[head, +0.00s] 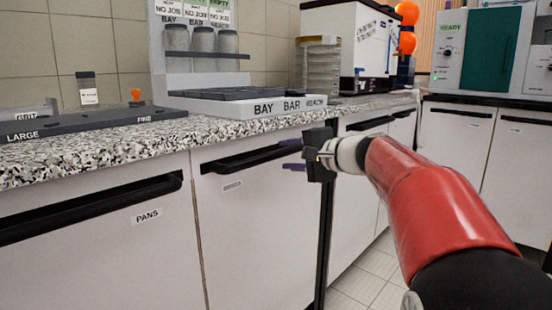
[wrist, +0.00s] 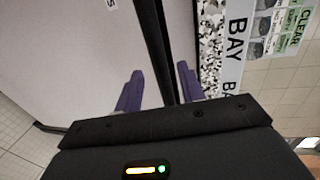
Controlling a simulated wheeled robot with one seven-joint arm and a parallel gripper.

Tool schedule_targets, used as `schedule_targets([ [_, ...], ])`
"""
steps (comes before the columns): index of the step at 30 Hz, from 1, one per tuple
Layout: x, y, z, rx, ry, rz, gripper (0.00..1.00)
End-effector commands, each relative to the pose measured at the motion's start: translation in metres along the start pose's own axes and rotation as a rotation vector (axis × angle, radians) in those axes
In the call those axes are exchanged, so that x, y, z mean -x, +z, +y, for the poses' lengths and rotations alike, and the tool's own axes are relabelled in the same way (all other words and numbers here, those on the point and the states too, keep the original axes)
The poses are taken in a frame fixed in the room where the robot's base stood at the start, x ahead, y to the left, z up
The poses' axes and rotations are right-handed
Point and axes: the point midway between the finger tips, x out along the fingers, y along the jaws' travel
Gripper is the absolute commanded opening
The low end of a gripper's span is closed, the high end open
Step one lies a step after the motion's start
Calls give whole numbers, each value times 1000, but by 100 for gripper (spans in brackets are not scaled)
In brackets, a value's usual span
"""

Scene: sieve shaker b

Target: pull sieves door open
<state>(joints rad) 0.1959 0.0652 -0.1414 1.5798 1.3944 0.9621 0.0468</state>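The likely sieves door (head: 255,235) is the pale door right of the PANS door, under the counter. Its small label (head: 232,186) is too small to read. Its black bar handle (head: 240,158) runs along the top edge and looks closed up to the cabinet. My gripper (head: 291,156) is at the handle's right end, with purple fingers pointing left. In the wrist view the open gripper (wrist: 160,84) has one purple finger on each side of the black handle (wrist: 152,40). Gaps show between fingers and bar, so contact cannot be told.
The PANS door (head: 95,250) is at left. The speckled counter edge (head: 95,165) runs just above the handles. A grey BAY BAR rack (head: 250,105) stands above the door. A dark vertical strip (head: 325,220) borders the door's right side. Tiled floor (head: 365,285) is free at lower right.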

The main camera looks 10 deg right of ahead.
Motion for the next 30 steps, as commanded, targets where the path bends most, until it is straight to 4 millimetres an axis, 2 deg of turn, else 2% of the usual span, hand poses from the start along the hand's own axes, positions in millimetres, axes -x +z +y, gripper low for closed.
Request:
schedule_targets([
  [3,-21,1,1,-1,2,-3,39],
  [9,-42,1,1,0,2,-2,39],
  [19,-46,1,0,1,2,0,39],
  [28,-46,1,0,1,2,0,1],
  [30,-46,1,1,1,2,0,0],
])
